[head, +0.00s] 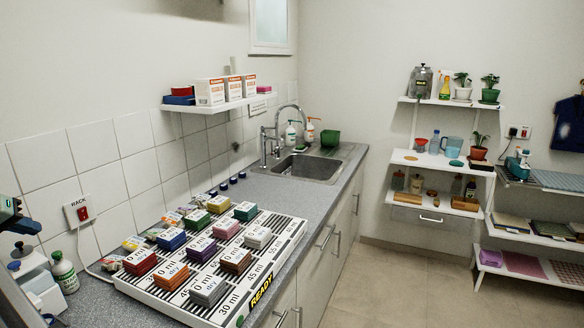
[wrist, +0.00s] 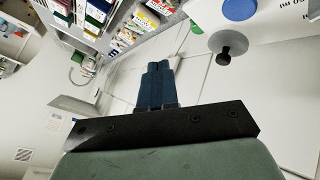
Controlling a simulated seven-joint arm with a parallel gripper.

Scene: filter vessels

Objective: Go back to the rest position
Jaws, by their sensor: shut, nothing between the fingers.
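My gripper (wrist: 158,68) shows in the wrist view with its two dark blue fingers pressed together and nothing between them. It is clear of the vessels and touches nothing that I can see. A teal and dark part at the left edge of the head view looks like my arm's end, cut off by the frame. The white rack (head: 120,281) lies on the counter in the head view, with coloured filter vessels standing in rows on it. Its front label reads READY. Part of the rack's vessels shows at the top left of the wrist view, blurred.
A green-white bottle (head: 64,273) and white containers stand at the counter's left end. A wall switch marked RACK (head: 78,212) is behind the rack. Shelving (head: 441,160) stands across the open floor.

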